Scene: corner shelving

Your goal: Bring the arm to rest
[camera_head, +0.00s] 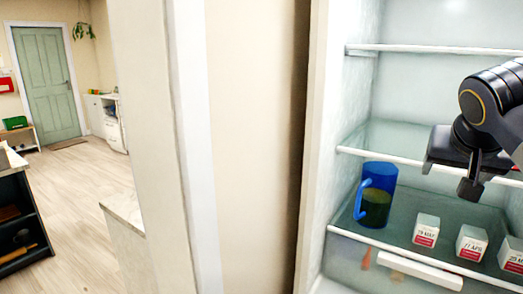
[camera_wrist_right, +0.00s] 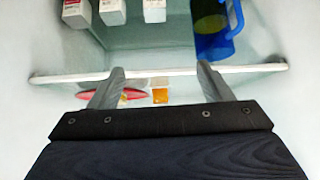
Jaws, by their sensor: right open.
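My right arm (camera_head: 490,105) reaches in from the right side of the head view, in front of the open shelved fridge. Its gripper (camera_head: 449,178) is open, above and in front of the white cartons. In the right wrist view the two fingers (camera_wrist_right: 161,72) stand wide apart with nothing held between them. A shelf's white front edge (camera_wrist_right: 165,73) shows behind the fingertips; whether they touch it I cannot tell. My left gripper is not in view.
A blue jug (camera_head: 378,192) and several white cartons (camera_head: 426,230) stand on the lower glass shelf. The jug also shows in the wrist view (camera_wrist_right: 222,45). Shelf edges (camera_head: 400,158) lie near the gripper. The fridge's left wall (camera_head: 318,150) stands beside a beige panel (camera_head: 250,150). Open floor (camera_head: 75,200) lies at left.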

